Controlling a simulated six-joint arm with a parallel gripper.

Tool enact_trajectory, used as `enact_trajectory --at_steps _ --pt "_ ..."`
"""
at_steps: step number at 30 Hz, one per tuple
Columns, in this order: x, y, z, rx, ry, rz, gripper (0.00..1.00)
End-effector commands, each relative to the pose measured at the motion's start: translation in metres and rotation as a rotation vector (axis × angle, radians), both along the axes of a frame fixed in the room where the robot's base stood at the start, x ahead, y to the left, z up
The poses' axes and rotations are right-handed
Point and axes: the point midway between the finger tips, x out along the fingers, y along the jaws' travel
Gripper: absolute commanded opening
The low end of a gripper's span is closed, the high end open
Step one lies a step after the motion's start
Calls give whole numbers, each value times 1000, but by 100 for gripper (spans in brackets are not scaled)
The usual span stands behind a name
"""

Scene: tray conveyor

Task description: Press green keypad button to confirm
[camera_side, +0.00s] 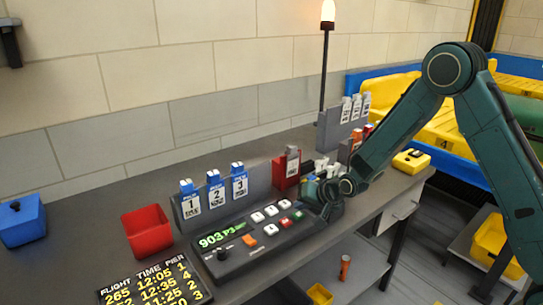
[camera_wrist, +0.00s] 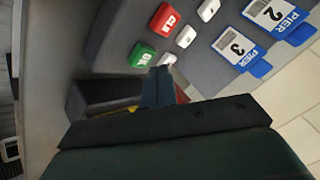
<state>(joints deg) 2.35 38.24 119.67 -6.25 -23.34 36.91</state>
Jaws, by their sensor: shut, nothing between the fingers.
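The green keypad button (camera_wrist: 141,55) sits on the dark keypad console (camera_side: 222,266), at the console's right end in the side view. In the wrist view it is upright and uncovered, beside the red CLR button (camera_wrist: 165,18) and a white button (camera_wrist: 186,37). My gripper (camera_wrist: 164,70) is shut and empty, its tips just right of and below the green button in that view. In the side view my gripper (camera_side: 327,208) is low over the console's right end. I cannot tell whether the tips touch anything.
The console display (camera_side: 220,237) reads 903 P3. Blue pier tags (camera_side: 214,190) stand in a grey rack behind the console. A red bin (camera_side: 148,232), a blue box (camera_side: 22,220) and a flight board (camera_side: 155,284) are at left. A red holder (camera_side: 287,170) stands behind my gripper.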

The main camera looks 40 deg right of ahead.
Motion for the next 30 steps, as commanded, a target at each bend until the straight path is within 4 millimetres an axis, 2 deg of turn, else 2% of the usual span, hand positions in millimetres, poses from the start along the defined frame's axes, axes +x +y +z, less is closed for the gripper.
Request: enact_trajectory --at_steps 16,30 --pt "0 0 -1 0 0 0 0" --pt "0 0 -9 0 1 1 0"
